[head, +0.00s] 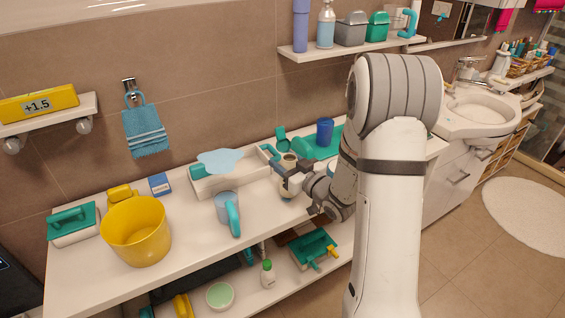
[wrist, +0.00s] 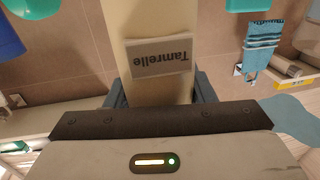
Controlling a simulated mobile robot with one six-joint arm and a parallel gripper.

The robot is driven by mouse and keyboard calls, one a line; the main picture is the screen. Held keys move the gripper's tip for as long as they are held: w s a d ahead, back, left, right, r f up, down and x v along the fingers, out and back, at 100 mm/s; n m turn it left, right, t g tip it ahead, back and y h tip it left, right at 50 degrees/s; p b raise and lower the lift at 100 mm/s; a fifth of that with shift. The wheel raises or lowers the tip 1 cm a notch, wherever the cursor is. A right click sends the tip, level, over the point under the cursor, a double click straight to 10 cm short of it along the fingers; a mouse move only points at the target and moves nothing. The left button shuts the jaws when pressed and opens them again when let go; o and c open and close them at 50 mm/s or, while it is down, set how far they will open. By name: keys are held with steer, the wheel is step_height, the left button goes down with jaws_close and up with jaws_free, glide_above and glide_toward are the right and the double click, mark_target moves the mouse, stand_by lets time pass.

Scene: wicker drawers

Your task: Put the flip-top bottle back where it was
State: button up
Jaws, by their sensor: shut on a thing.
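The flip-top bottle (wrist: 150,22) is cream with a label reading "Tamrelle", upside down in the wrist view. My gripper (wrist: 160,88) is shut on it, one finger on each side. In the head view my gripper (head: 284,181) is above the counter (head: 185,215), between the white tray and the blue cup. There the bottle (head: 288,160) is largely hidden by my gripper. I cannot tell whether its base touches the counter.
A white tray (head: 207,186) with a light blue cloth lies left of my gripper. A blue mug (head: 226,207) stands in front of the tray, and a yellow bucket (head: 136,232) further left. A dark blue cup (head: 324,132) stands behind right. A wall shelf (head: 345,51) hangs above.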

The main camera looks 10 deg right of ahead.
steer(key=shift+f+b, duration=0.65)
steer(key=shift+b, duration=0.1)
steer(key=o, duration=1.3)
steer(key=shift+c, duration=0.2)
